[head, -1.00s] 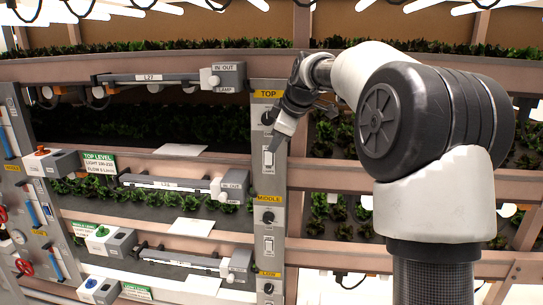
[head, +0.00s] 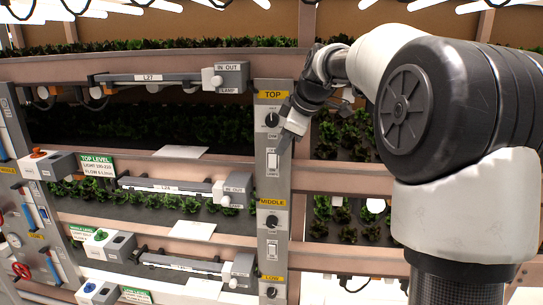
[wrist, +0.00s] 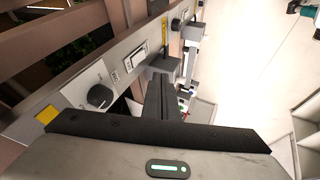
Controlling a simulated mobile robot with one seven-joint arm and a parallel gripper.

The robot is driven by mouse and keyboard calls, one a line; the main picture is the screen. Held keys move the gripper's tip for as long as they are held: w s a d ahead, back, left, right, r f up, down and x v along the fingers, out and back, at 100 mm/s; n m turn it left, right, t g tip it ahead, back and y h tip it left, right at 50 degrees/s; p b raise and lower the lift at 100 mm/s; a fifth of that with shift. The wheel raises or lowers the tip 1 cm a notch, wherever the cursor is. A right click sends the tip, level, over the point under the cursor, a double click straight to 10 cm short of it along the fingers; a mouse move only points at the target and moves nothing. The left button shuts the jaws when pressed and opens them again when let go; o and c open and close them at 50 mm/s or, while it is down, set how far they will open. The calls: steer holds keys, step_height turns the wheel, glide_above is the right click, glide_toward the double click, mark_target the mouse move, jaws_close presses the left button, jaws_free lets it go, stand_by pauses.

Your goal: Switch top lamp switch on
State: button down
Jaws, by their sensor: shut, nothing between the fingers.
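The top lamp switch (head: 272,160) is a white rocker in a pale frame on the grey vertical control panel, below the yellow TOP label (head: 272,95) and a black knob (head: 272,119). The switch also shows in the wrist view (wrist: 135,58), left of my fingers. My gripper (head: 285,143) is shut and empty, at the panel's right edge, just up and right of the switch. In the wrist view the closed fingers (wrist: 163,92) point along the panel. I cannot tell whether they touch it. Which way the rocker is tipped is too small to tell.
Below are the MIDDLE label (head: 272,203), its knob (head: 272,221) and its switch (head: 272,249), then the LOW label (head: 272,278). Lamp bars such as L27 (head: 150,78) and lettuce shelves lie to the left. Wooden rails (head: 340,181) run behind my arm at right.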

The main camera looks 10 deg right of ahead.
mark_target(274, 162)
steer(key=x, duration=0.3)
steer(key=w+d+p+x, duration=0.1)
steer(key=x, duration=0.3)
steer(key=p+x, duration=0.1)
steer(key=x, duration=0.3)
steer(key=shift+w+d+r, duration=0.15)
steer(key=shift+w+r, duration=0.15)
steer(key=shift+w, duration=0.1)
steer(key=shift+w+d+f, duration=0.1)
steer(key=shift+w+d, duration=0.1)
steer(key=shift+w, duration=0.35)
steer(key=shift+f, duration=0.1)
